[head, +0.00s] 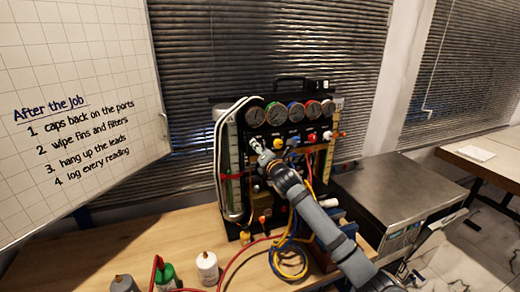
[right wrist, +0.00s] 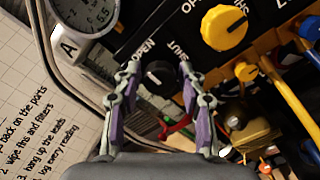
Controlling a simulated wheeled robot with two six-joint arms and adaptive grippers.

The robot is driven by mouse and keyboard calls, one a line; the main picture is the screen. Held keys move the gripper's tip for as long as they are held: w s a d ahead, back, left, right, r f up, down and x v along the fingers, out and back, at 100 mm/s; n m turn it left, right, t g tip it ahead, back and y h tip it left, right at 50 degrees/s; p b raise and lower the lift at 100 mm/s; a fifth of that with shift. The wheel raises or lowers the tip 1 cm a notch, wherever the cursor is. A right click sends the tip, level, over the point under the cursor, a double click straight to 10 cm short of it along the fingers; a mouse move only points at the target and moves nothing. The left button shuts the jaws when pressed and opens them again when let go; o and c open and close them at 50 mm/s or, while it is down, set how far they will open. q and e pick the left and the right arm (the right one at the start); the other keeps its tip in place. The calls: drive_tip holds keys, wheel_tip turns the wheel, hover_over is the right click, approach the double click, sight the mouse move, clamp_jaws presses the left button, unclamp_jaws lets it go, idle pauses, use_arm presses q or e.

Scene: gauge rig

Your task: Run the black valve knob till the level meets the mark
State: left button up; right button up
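The black valve knob (right wrist: 160,73) is in the right wrist view, on the dark panel between the printed words OPEN and SHUT. My right gripper (right wrist: 159,68) is open, with one finger on each side of the knob; I cannot tell whether they touch it. In the head view my right gripper (head: 260,148) is at the upper left of the gauge rig (head: 285,165) and hides the black knob. A sight tube (head: 232,150) with a scale stands at the rig's left side, with a red band across it. The liquid level is too small to read surely. My left gripper is out of view.
A yellow knob (right wrist: 226,27) is right of the black one. Gauges (head: 276,113) line the rig's top. Hoses (head: 287,255) hang in front, and bottles (head: 207,267) stand on the bench (head: 135,240). A metal box (head: 395,200) stands at right.

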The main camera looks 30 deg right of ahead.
clamp_jaws()
drive_tip(key=m, duration=0.3)
drive_tip(key=shift+p, duration=0.3)
drive_tip(key=m, duration=0.3)
drive_tip(key=shift+m, duration=0.4)
drive_tip(key=m, duration=0.5)
drive_tip(key=shift+f+m+b, duration=0.1)
drive_tip(key=shift+m+b, duration=0.2)
drive_tip(key=m+b, duration=0.1)
drive_tip(key=m, duration=0.4)
drive_tip(key=shift+m, duration=0.4)
